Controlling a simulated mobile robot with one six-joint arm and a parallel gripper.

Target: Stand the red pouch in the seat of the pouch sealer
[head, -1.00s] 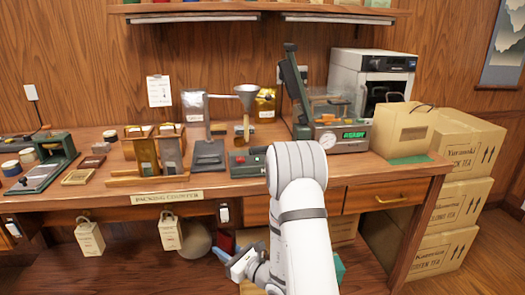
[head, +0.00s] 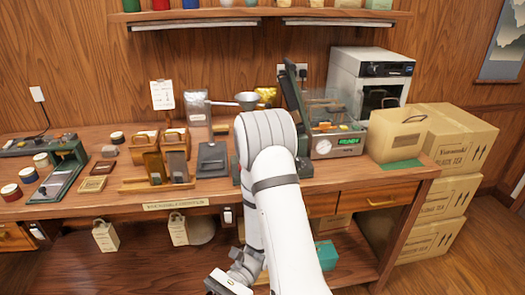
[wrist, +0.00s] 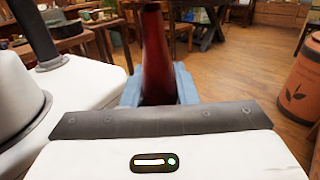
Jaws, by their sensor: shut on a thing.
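The red pouch (wrist: 157,55) stands up between the blue fingers of my gripper (wrist: 158,88) in the wrist view, with a finger at each side of it. My gripper is shut on it. In the head view my gripper (head: 228,284) is low at the bottom edge, below the counter top, and I cannot make out the pouch there. A machine with a clear box, a gauge and a green display (head: 345,141) stands on the counter, with a tall dark green part at its left. I cannot tell which machine is the pouch sealer; my arm covers part of the counter.
Cartons (head: 455,200) are stacked at the right. A brown bin (wrist: 300,85) is right in the wrist view.

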